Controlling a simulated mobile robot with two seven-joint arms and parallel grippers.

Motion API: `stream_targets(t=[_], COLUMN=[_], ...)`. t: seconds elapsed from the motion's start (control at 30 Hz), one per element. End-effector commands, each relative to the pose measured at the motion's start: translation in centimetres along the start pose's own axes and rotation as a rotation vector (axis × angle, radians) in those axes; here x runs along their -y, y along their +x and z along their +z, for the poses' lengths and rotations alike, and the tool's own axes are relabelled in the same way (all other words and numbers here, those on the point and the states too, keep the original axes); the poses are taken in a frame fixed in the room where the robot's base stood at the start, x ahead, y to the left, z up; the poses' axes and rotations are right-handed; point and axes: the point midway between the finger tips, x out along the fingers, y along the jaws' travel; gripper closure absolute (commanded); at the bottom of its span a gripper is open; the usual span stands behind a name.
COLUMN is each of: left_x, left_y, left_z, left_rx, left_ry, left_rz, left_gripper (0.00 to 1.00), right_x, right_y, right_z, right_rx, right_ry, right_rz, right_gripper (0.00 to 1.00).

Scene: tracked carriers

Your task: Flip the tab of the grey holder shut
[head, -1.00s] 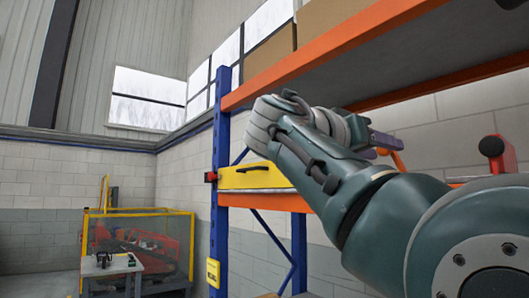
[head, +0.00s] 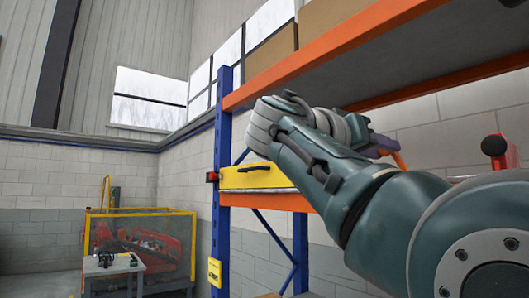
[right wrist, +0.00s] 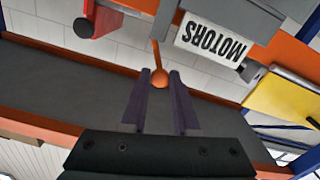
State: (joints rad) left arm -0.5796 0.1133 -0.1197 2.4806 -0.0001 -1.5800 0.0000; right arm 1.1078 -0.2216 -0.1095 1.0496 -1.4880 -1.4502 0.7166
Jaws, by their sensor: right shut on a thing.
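My right gripper (right wrist: 162,76), with its purple fingers, is shut on an orange ball-ended lever (right wrist: 160,79) in the right wrist view. The ball sits between the fingertips, and its thin stem rises toward the grey holder (right wrist: 258,16). The holder carries a white plate reading MOTORS, upside down in this view. I cannot tell how the lever joins the holder. In the head view my right gripper (head: 380,143) is partly hidden behind its own wrist, with a bit of the orange lever (head: 399,160) beside it. My left gripper is out of view.
A yellow case (head: 256,176) lies on the orange-beamed rack to the left of my wrist; it also shows in the right wrist view (right wrist: 285,100). A grey shelf (head: 440,55) hangs above my arm.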

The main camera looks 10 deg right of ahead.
Motion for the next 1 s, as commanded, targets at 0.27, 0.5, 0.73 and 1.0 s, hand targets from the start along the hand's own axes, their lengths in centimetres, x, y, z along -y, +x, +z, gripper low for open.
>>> stream_targets(t=[0.27, 0.5, 0.73, 1.0], left_x=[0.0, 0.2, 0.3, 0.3], left_y=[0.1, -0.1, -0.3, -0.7], left_z=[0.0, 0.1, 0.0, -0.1], left_rx=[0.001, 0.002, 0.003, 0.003], left_ry=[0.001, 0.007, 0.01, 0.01], left_rz=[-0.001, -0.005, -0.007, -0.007], left_gripper=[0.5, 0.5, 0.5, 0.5], right_x=[0.6, 1.2, 1.8, 2.2], right_y=[0.1, 0.1, 0.1, 0.1], right_z=[0.3, 0.7, 1.2, 1.9], right_rx=[0.0, 0.001, 0.001, 0.002], right_ry=[-0.197, -0.426, -0.644, -0.865], right_rz=[0.001, 0.002, 0.002, 0.001], right_gripper=[1.0, 1.0, 1.0, 1.0])
